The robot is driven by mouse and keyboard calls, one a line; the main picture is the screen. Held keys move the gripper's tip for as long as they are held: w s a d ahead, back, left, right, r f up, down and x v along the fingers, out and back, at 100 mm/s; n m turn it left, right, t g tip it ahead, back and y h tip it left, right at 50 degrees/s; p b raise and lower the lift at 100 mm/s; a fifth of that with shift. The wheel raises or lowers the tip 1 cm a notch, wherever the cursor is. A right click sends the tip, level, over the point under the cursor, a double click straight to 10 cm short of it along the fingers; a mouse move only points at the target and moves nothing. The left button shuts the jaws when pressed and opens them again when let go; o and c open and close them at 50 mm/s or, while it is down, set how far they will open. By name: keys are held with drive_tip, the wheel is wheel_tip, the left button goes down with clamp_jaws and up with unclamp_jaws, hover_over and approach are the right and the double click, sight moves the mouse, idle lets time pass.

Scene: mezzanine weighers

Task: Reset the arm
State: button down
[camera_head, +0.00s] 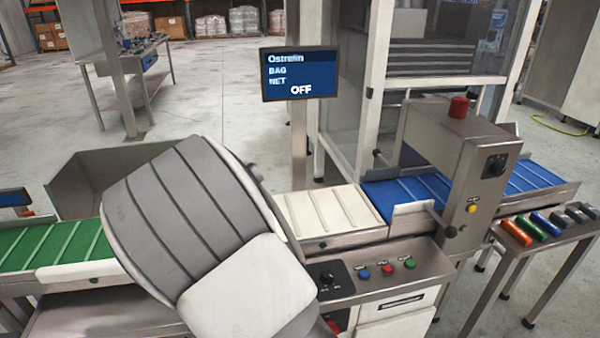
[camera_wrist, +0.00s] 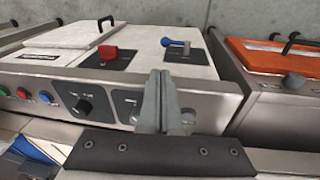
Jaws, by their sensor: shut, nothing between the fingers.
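My gripper (camera_wrist: 158,100) shows in the wrist view with its two grey fingers pressed together and nothing between them. Its fingertips appear in front of a grey machine front with a black dial (camera_wrist: 84,106) and several coloured buttons. I cannot tell whether the fingertips touch that machine. In the head view my arm (camera_head: 190,215) is a large grey and white shape across the left and middle. It hides part of the conveyor, and my gripper is out of sight there.
The head view shows a green belt (camera_head: 60,243), a cream belt (camera_head: 330,210), a blue belt (camera_head: 410,192) and a control panel (camera_head: 385,272). A screen (camera_head: 299,75) reads OFF. A side table (camera_head: 510,262) holds several coloured items. The wrist view shows a red knob (camera_wrist: 107,52), a blue lever (camera_wrist: 174,43) and an orange lid (camera_wrist: 270,57).

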drive_tip(key=s+d+r+y+p, duration=0.1)
drive_tip(key=d+r+p, duration=0.15)
drive_tip(key=r, duration=0.65)
drive_tip(key=s+d+r+m+y+p, duration=0.1)
drive_tip(key=d+r, duration=0.3)
drive_tip(key=r, duration=0.4)
drive_tip(key=s+d+r+y+p, duration=0.1)
drive_tip(key=d+r, duration=0.3)
drive_tip(key=r, duration=0.5)
drive_tip(key=s+d+r+t+h+p, duration=0.1)
drive_tip(key=s+d+r+t+p, duration=0.3)
drive_tip(key=s+d+r, duration=0.7)
wheel_tip(320, 180, up, 3)
drive_tip(key=shift+f+m+h+p, duration=0.1)
drive_tip(key=shift+m+h+p, duration=0.2)
drive_tip(key=shift+m+h, duration=0.1)
drive_tip(key=c, duration=1.6)
unclamp_jaws()
